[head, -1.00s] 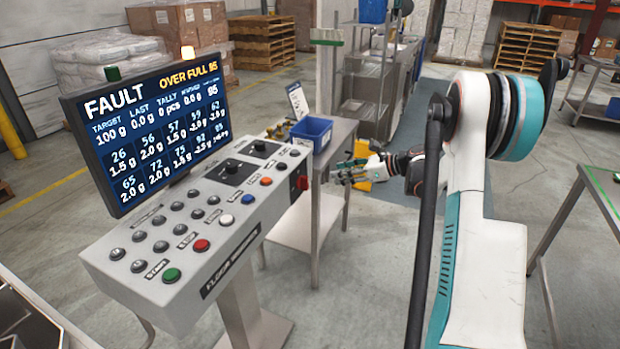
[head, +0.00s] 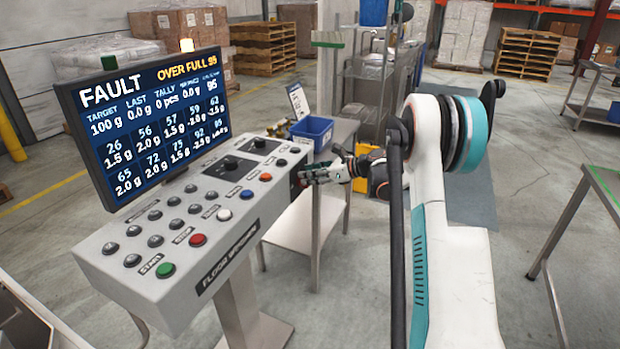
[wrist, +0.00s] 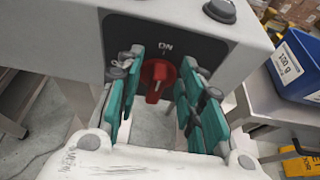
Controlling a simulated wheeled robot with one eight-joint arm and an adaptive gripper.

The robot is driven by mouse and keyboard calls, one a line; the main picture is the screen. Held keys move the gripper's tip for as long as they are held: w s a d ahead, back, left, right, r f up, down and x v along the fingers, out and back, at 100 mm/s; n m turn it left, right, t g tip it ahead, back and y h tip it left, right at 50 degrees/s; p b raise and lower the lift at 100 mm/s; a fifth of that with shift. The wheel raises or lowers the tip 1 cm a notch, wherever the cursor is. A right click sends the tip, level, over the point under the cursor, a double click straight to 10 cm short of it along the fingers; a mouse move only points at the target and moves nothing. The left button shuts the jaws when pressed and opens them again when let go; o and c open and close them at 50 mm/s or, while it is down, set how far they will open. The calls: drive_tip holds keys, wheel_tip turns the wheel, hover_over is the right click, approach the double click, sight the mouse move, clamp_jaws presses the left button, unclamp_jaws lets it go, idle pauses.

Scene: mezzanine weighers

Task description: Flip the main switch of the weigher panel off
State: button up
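The weigher panel (head: 185,225) is a grey sloped console with a screen (head: 150,125) reading FAULT and OVER FULL. Its main switch (wrist: 157,80) is a red rotary knob on a dark plate (wrist: 186,36) on the console's end face, below an ON mark, in the wrist view. The knob's light pointer line is toward the lower part of the knob. In the head view my gripper (head: 312,174) is at the console's right end and covers the switch.
A blue bin (head: 313,131) stands on a side table (head: 340,133) just behind the console's right end. Coloured push buttons, including a green one (head: 165,270) and a red one (head: 198,240), line the console top.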

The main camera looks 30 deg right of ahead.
sight(300, 183)
drive_tip(key=shift+w+a+f, duration=0.1)
drive_tip(key=shift+w+a, duration=0.05)
clamp_jaws()
idle(0.4)
drive_tip(key=f+n+t+h, duration=0.1)
drive_tip(key=n+t, duration=0.1)
drive_tip(key=n, duration=0.2)
drive_tip(key=s+a+f+n+t+h+b, duration=0.1)
drive_tip(key=n+t, duration=0.1)
drive_tip(key=n, duration=0.3)
drive_tip(key=s+a+f+n+t+h+b, duration=0.1)
drive_tip(key=n+t, duration=0.1)
drive_tip(key=n, duration=0.2)
drive_tip(key=shift+a+f+t, duration=0.1)
drive_tip(key=shift+a+t, duration=0.15)
drive_tip(key=shift+t, duration=0.15)
drive_tip(key=shift+n, duration=0.3)
